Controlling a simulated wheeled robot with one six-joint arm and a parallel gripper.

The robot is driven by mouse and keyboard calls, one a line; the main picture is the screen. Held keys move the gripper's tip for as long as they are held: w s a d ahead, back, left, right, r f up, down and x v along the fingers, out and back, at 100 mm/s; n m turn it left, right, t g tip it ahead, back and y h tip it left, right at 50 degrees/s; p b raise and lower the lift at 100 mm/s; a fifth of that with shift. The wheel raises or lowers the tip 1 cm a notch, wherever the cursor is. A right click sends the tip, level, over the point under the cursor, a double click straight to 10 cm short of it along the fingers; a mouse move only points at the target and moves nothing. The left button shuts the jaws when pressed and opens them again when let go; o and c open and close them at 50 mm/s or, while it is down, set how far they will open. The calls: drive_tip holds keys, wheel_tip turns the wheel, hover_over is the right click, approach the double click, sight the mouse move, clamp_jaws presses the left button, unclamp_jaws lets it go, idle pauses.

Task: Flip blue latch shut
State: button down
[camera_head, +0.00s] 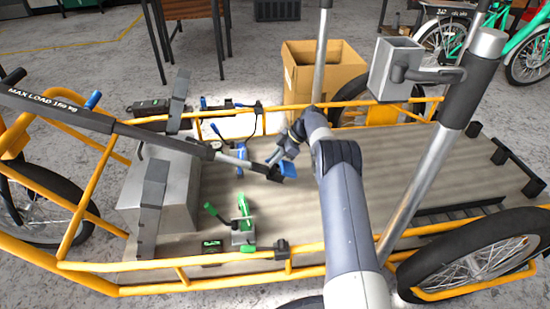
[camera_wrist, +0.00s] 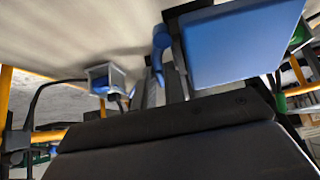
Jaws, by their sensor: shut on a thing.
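A blue clamp-like latch (camera_head: 240,158) stands on the cargo bed, with a short blue handle (camera_head: 216,130) leaning up and left. My gripper (camera_head: 275,160) is just right of it, low over the bed. A flat blue paddle (camera_head: 288,169) with a dark mount is right at my fingers. The paddle fills the upper right of the wrist view (camera_wrist: 245,45), close to my jaws. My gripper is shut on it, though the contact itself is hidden. I cannot tell whether the paddle joins the latch.
A green clamp (camera_head: 243,222) stands nearer on the bed. A long dark bar (camera_head: 100,122) marked MAX LOAD crosses from the left. Yellow rails (camera_head: 190,262) edge the bed. A cardboard box (camera_head: 335,65) stands behind. The bed's right part is largely clear.

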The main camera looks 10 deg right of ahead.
idle(0.4)
drive_tip(key=c, duration=1.5)
unclamp_jaws()
